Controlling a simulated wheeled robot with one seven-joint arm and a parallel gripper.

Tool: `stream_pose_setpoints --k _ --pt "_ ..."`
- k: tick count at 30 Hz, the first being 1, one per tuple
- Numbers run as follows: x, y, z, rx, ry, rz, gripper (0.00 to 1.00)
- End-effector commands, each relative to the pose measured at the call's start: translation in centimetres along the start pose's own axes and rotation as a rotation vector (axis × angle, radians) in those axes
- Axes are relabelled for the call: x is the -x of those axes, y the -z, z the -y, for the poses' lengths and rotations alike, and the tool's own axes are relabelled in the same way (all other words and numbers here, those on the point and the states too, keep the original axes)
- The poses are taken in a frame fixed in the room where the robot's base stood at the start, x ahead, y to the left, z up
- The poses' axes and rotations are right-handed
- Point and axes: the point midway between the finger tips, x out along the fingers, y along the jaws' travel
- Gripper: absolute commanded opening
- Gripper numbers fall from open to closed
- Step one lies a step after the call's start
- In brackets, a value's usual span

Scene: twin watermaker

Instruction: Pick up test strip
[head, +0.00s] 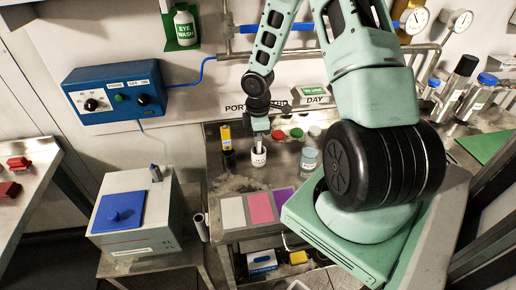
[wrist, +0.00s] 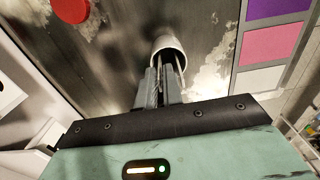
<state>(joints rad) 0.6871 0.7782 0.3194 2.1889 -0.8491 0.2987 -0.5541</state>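A white cup (head: 258,160) stands on the worn metal bench top (head: 222,186), directly below my gripper (head: 259,139). In the wrist view, the cup (wrist: 167,46) lies just beyond the tips of my gripper (wrist: 161,72). Thin pale strips (wrist: 160,62) seem to stick out of the cup toward the fingers, and these may be test strips. The two grey fingers are close together, with a narrow gap at most. Whether a strip is between them is too small to tell. In the head view no strip can be made out.
White (head: 232,212), pink (head: 261,207) and purple (head: 284,199) pads lie at the bench's front. A yellow meter (head: 226,136) stands left of the cup. Red (head: 278,135) and green (head: 297,133) caps are behind, and a bottle (head: 308,162) is right. A blue-lidded device (head: 121,212) stands left.

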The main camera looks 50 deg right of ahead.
Motion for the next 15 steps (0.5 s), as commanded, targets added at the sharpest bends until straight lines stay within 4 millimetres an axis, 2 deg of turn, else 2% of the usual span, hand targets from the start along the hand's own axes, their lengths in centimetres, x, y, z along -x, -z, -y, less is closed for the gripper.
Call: stream_pose_setpoints --k 15 --pt "0.41 -0.01 -0.07 -0.002 -0.002 -0.001 0.0"
